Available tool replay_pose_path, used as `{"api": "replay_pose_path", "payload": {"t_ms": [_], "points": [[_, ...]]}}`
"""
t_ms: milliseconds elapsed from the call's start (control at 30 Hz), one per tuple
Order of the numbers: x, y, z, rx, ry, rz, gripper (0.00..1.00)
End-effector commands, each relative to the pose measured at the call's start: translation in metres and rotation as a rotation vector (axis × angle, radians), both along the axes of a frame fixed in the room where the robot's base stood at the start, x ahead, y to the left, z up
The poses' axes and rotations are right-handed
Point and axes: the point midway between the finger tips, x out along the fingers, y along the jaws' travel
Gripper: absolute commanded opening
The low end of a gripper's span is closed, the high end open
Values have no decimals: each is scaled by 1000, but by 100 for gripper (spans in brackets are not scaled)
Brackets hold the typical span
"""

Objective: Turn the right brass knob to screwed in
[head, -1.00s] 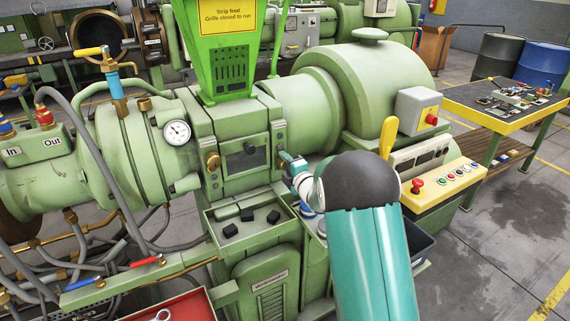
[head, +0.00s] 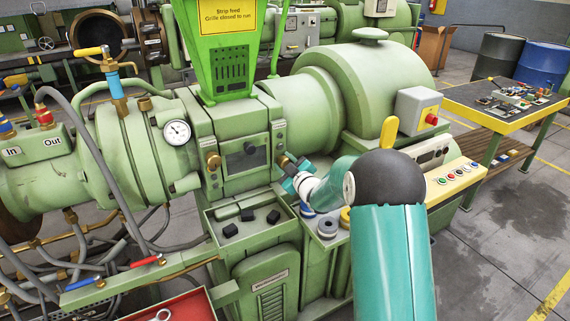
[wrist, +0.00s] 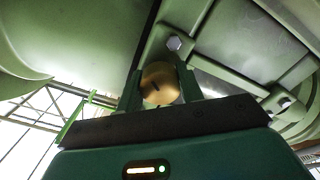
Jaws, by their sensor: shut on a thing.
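The right brass knob (wrist: 159,84) sits between the two fingers of my gripper (wrist: 160,88) in the wrist view, with a dark slot on its round face. In the head view my gripper (head: 287,164) is shut on this knob, at the right side of the green extruder's front block (head: 232,183). The knob (head: 281,160) shows only as a small dark brass part there, mostly covered by the fingers. The left brass knob (head: 213,161) stands free on the left of the same block.
A tray (head: 240,239) with several black blocks lies below the knobs. Rolls of tape (head: 327,227) rest on a ledge under my arm. A yellow lever (head: 391,126) and a button panel (head: 455,181) stand close to my elbow on the right.

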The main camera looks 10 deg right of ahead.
Motion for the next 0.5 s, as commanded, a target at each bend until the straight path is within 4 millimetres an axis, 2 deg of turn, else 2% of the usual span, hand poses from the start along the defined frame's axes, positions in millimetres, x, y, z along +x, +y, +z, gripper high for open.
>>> {"api": "replay_pose_path", "payload": {"t_ms": [500], "points": [[-1,-1,-1,465,152,-1,14]]}}
